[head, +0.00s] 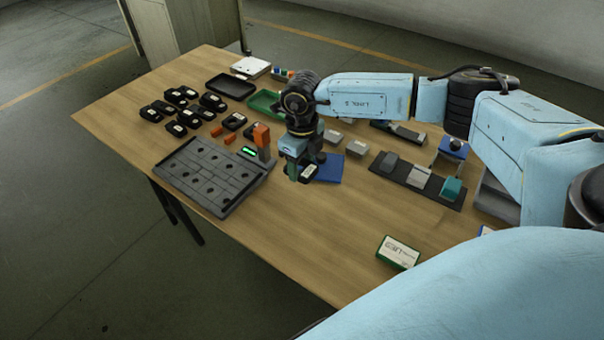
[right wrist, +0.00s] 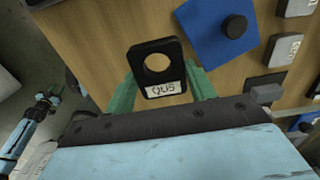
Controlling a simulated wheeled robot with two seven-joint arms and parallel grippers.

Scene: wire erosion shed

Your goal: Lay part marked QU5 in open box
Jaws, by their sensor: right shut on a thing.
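The part marked QU5 (right wrist: 160,67) is a black rounded plate with a round hole and a white label. My right gripper (head: 299,172) is shut on it, with green fingers on either side in the right wrist view (right wrist: 160,88). In the head view the part (head: 308,173) shows beside a blue square mat (head: 328,170); whether it touches the table is unclear. Open-topped containers are a black tray (head: 230,86) and a green tray (head: 264,102), partly behind my right arm. I cannot tell which is the open box. A light blue limb, probably my left arm, shows in the right wrist view.
Several black labelled parts (head: 182,93) lie at the far left. A grey slotted plate (head: 205,175) lies left of my gripper near an orange-topped stand (head: 262,137). A dark strip with blocks (head: 416,180) lies right. The front table is clear around a green-edged box (head: 398,252).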

